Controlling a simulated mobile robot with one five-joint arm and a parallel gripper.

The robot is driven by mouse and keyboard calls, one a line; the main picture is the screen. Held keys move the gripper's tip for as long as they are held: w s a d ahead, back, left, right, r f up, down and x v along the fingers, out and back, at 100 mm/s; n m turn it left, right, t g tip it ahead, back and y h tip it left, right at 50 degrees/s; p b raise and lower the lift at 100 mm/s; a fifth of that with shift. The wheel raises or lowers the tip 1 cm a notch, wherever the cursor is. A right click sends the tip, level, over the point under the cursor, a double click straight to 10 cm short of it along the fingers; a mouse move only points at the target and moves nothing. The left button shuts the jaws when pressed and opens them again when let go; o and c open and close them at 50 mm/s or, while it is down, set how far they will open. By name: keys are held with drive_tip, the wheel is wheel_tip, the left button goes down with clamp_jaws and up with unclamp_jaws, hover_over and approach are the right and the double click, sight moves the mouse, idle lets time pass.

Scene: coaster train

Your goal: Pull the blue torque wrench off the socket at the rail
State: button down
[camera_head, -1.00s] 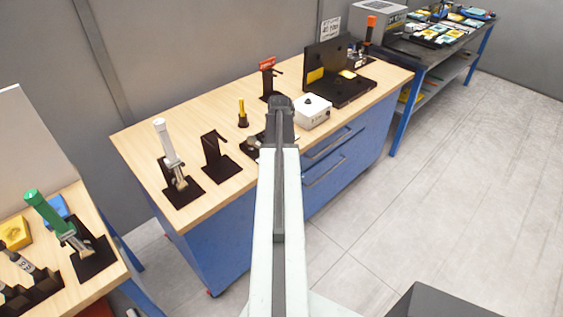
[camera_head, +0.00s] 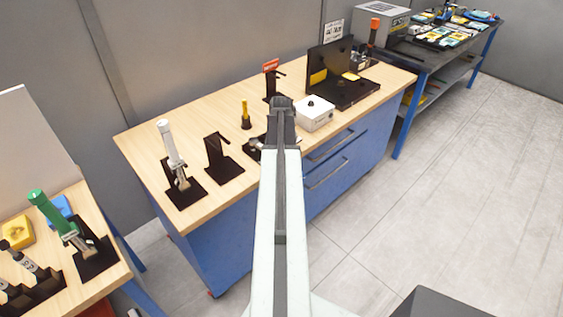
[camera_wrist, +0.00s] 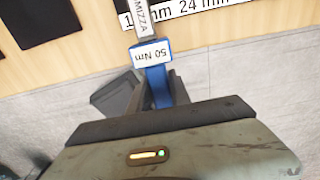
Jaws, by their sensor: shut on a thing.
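The blue torque wrench (camera_wrist: 157,78) shows in the wrist view, with a white "50 Nm" label and a grey shaft running up out of the picture. My gripper (camera_wrist: 160,92) is shut on its blue handle. The wrench's far end and the socket are out of the wrist view, so I cannot tell if they are joined. In the head view my arm hides the gripper and the wrench. A small metallic part on a black base (camera_head: 256,144) shows just left of the arm; I cannot tell what it is.
The wooden bench (camera_head: 150,140) holds a white-handled tool on a stand (camera_head: 170,145), an empty black stand (camera_head: 220,160), a yellow-topped piece (camera_head: 246,114) and a white box (camera_head: 314,114). A green-handled tool (camera_head: 50,212) lies on the left table. The floor at right is clear.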

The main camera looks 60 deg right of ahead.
drive_tip(key=shift+r+p, duration=0.95)
drive_tip(key=shift+r, duration=0.05)
